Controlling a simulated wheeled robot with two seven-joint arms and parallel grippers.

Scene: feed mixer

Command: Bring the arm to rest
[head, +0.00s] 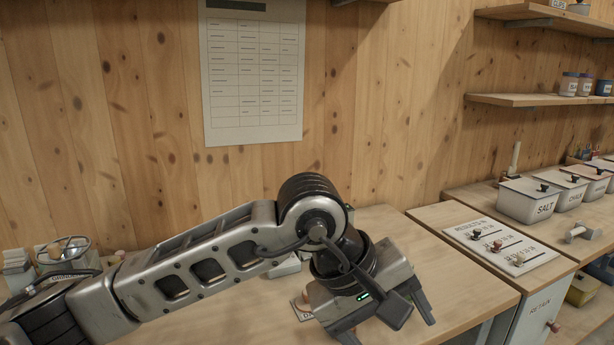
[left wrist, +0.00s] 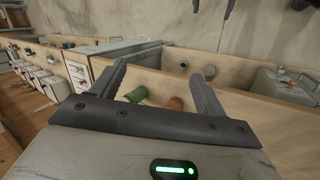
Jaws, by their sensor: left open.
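My left arm reaches in from the lower left of the head view, over a wooden bench (head: 462,285). My left gripper (head: 388,328) hangs beyond the bent wrist, at the bottom centre, with its fingers apart. In the left wrist view the two dark fingers (left wrist: 158,76) are spread with nothing between them. A card (head: 301,308) on the bench is partly hidden behind the gripper. My right gripper is not in view.
A chart (head: 254,75) hangs behind. A green cylinder (left wrist: 137,94) and an orange cylinder (left wrist: 175,103) lie beyond the fingers.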

